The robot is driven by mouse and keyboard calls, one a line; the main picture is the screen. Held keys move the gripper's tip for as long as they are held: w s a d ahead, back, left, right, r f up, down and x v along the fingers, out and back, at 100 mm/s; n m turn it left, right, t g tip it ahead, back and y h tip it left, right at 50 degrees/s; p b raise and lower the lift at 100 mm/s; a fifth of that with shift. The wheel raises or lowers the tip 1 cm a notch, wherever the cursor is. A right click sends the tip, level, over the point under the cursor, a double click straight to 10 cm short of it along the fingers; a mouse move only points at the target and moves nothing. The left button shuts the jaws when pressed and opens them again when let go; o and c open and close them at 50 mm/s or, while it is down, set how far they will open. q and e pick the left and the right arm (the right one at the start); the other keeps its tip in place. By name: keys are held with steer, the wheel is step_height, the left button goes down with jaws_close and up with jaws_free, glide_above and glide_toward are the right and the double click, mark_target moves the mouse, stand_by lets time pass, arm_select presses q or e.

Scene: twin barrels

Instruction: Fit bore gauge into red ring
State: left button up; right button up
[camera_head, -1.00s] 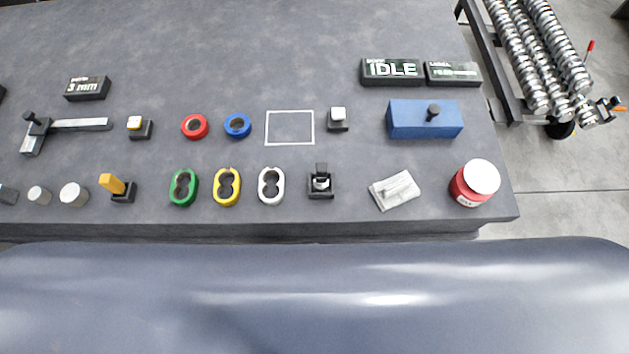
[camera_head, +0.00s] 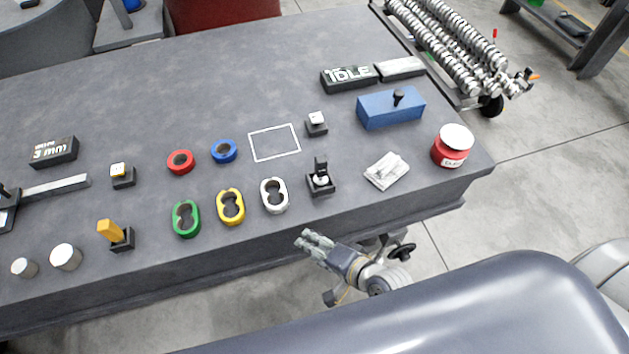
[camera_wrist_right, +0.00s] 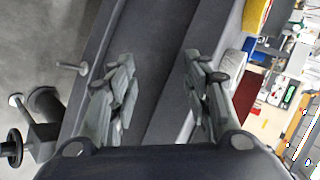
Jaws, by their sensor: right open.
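The red ring (camera_head: 181,170) lies flat on the dark grey table, left of the blue ring (camera_head: 224,157). Its middle looks empty. I cannot tell for sure which item is the bore gauge; two short silver cylinders (camera_head: 66,257) stand at the near left, beside an orange-handled piece (camera_head: 109,233) in a black stand. My right gripper (camera_head: 314,241) is open and empty just off the table's front edge, well to the right of and nearer than the red ring. Its two fingers show apart in the right wrist view (camera_wrist_right: 160,78). My left gripper is not in view.
Green (camera_head: 186,230), yellow (camera_head: 231,219) and white (camera_head: 274,207) two-holed pieces line the front. The far table middle is clear.

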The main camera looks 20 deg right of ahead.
steer(key=w+r+m+t, duration=0.1)
steer(key=r+m, duration=0.1)
steer(key=m, duration=0.1)
steer(key=w+r+m+t, duration=0.1)
steer(key=r+m+t, duration=0.1)
steer(key=r+m, duration=0.1)
steer(key=w+r+m+t, duration=0.1)
steer(key=r+m, duration=0.1)
steer(key=m, duration=0.2)
steer(key=shift+w+r+m+t, duration=0.3)
steer(key=shift+r, duration=0.05)
steer(key=m+t+h, duration=0.4)
steer(key=m+h, duration=0.1)
steer(key=m, duration=1)
glide_toward(323, 164)
steer(key=w, duration=0.6)
steer(key=shift+d+f+p, duration=0.1)
steer(key=shift+p, duration=0.25)
steer(key=w+p, duration=0.1)
steer(key=w, duration=0.3)
steer(key=shift+w+a+p, duration=0.2)
steer(key=shift+w+p, duration=0.15)
steer(key=shift+w, duration=0.35)
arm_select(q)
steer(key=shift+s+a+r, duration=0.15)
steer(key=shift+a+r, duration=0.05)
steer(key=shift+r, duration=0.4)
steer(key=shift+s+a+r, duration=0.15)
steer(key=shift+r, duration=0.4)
